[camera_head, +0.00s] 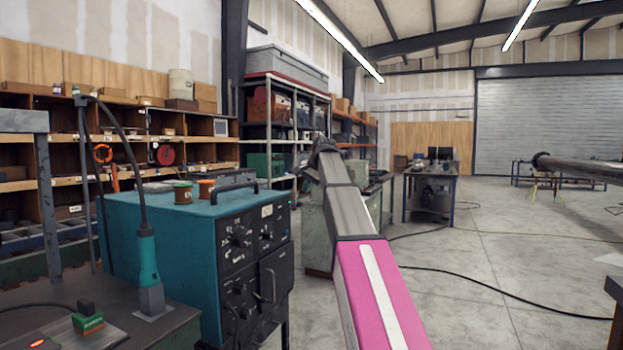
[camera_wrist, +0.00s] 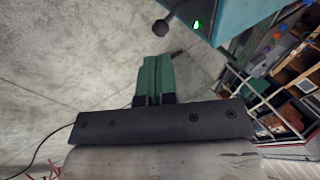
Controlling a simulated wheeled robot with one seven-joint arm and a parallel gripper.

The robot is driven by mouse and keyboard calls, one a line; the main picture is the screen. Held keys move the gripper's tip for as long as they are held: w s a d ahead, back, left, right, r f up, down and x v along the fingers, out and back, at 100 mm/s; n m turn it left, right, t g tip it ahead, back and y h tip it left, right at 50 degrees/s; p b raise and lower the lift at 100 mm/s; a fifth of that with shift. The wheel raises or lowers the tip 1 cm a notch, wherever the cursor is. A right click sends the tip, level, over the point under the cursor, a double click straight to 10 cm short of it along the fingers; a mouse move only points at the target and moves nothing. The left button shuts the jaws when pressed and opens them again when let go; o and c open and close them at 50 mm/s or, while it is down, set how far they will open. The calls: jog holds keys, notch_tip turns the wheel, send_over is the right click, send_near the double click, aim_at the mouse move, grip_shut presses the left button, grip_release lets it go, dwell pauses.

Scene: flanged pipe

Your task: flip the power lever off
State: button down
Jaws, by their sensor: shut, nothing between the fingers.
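In the wrist view, the power lever (camera_wrist: 160,28) shows as a dark round knob on a short shaft at the edge of a teal box (camera_wrist: 232,18). A small green light (camera_wrist: 196,24) glows on that box beside the lever. My gripper (camera_wrist: 157,60) is shut, its green fingers together and empty. The fingertips lie just below the knob in the picture, with a gap between them. In the head view, my arm reaches away from me and its dark end (camera_head: 326,152) is far off; the fingers and the lever cannot be made out there.
A teal machine (camera_head: 150,235) with a black knob panel stands left of my arm in the head view. A dark bench (camera_head: 160,335) is in front of it. Shelves (camera_head: 290,120) line the back left. The concrete floor (camera_head: 490,260) at right is mostly clear, with a cable across it.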

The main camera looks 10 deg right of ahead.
jog(key=shift+x, duration=2.75)
jog(key=shift+s+d+f, duration=0.1)
jog(key=shift+f, duration=0.05)
jog(key=shift+d+f+y, duration=0.1)
jog(key=shift+f+y, duration=0.1)
jog(key=shift+y, duration=0.1)
jog(key=shift+s+t, duration=0.1)
jog(key=shift+t, duration=0.2)
jog(key=m+t+y, duration=0.1)
jog(key=t+y, duration=0.4)
jog(key=y, duration=0.1)
send_near(301, 204)
jog(key=s+d+f, duration=0.3)
jog(key=s+d, duration=0.1)
jog(key=shift+s+d+f, duration=0.15)
jog(key=shift+s+d, duration=0.1)
jog(key=shift+d, duration=0.05)
